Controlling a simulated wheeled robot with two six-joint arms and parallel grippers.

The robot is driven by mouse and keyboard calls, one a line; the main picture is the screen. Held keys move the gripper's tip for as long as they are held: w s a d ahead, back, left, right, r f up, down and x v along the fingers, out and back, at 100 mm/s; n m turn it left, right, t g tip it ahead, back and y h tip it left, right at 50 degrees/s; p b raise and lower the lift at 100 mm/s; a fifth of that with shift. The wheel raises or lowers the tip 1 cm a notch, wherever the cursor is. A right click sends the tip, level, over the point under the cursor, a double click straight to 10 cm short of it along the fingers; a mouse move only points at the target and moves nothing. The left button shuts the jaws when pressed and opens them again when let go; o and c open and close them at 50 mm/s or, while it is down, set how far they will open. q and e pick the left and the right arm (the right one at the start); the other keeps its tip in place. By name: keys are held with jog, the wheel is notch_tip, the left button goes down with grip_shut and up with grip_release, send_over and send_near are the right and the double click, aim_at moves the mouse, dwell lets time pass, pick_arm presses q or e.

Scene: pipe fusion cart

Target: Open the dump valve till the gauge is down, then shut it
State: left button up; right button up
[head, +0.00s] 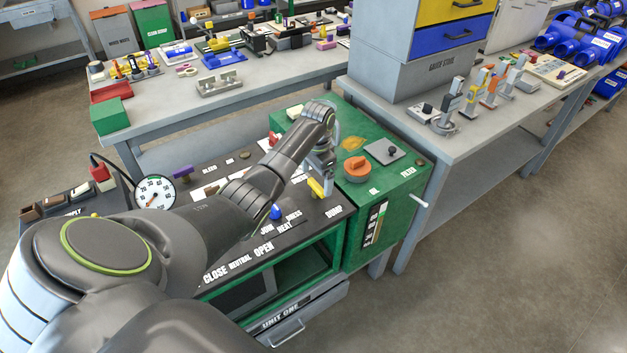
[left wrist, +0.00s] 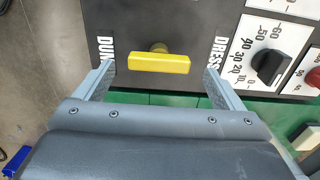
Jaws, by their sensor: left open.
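The yellow dump valve handle (head: 317,188) sits on the dark panel near the DUMP label. In the left wrist view the yellow handle (left wrist: 160,63) lies crosswise, between the DUMP label and a partly hidden label. My left gripper (head: 321,172) is above the handle. In the left wrist view the gripper (left wrist: 158,80) is open, with one finger off each end of the handle and a gap on both sides. The round white gauge (head: 155,193) stands at the panel's left; its needle is too small to read surely. My right gripper is out of view.
A blue knob (head: 275,212) is on the panel left of the yellow handle. An orange knob (head: 356,167) tops the green cabinet to the right. A black dial (left wrist: 268,66) is right of the handle. A grey bench (head: 470,135) stands at the right.

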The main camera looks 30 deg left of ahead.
aim_at(317, 190)
pick_arm(q)
jog(key=shift+f, duration=1.2)
